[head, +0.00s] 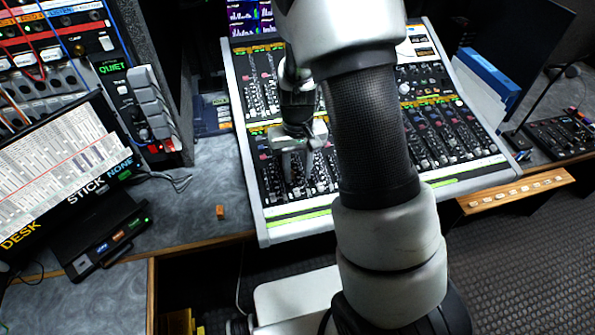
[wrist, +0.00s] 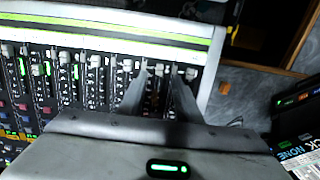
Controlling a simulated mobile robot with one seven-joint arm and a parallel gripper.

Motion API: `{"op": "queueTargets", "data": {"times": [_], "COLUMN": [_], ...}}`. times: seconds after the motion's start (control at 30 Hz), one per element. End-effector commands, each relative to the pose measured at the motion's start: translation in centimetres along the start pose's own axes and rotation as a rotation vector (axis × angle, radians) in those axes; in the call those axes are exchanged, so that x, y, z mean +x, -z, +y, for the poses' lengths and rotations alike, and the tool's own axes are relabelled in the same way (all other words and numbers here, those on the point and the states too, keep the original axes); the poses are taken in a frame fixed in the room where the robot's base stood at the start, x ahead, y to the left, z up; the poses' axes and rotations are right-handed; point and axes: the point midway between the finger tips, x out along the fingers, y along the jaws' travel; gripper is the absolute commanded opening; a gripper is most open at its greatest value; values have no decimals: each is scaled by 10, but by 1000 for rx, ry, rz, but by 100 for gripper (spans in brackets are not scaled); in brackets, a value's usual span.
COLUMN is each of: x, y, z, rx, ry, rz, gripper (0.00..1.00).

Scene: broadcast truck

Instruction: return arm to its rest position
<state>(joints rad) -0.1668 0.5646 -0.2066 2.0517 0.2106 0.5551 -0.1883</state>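My arm reaches up and over the mixing console (head: 262,215) in the head view, and its dark mesh-covered link hides the console's middle. My gripper (head: 297,180) points down over the left half of the console, above the fader rows. In the wrist view my gripper (wrist: 160,78) shows two grey fingers standing apart, with only console faders visible between them. It holds nothing. Whether the fingertips touch the faders cannot be told. The console also fills much of the wrist view, with its pale front edge (wrist: 100,22) at the top.
A small orange block (head: 220,212) lies on the grey desk left of the console. A tilted screen (head: 60,170) and a black box (head: 105,240) stand further left. A blue binder (head: 488,72), a dark monitor (head: 530,40) and a small black panel (head: 562,133) are at the right.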

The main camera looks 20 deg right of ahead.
Motion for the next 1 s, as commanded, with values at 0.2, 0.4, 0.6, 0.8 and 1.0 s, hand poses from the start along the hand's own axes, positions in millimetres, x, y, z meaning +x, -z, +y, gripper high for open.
{"op": "queueTargets", "data": {"times": [0.2,0.4,0.6,0.8,1.0], "x": [0,-18,-110,-204,-272], "y": [0,0,-14,-58,-115], "z": [0,-2,-10,-14,-11], "rx": [0,2,4,-3,-9], "ry": [0,10,54,76,58], "rz": [0,20,121,244,370], "gripper": [31,31,31,31,31]}}
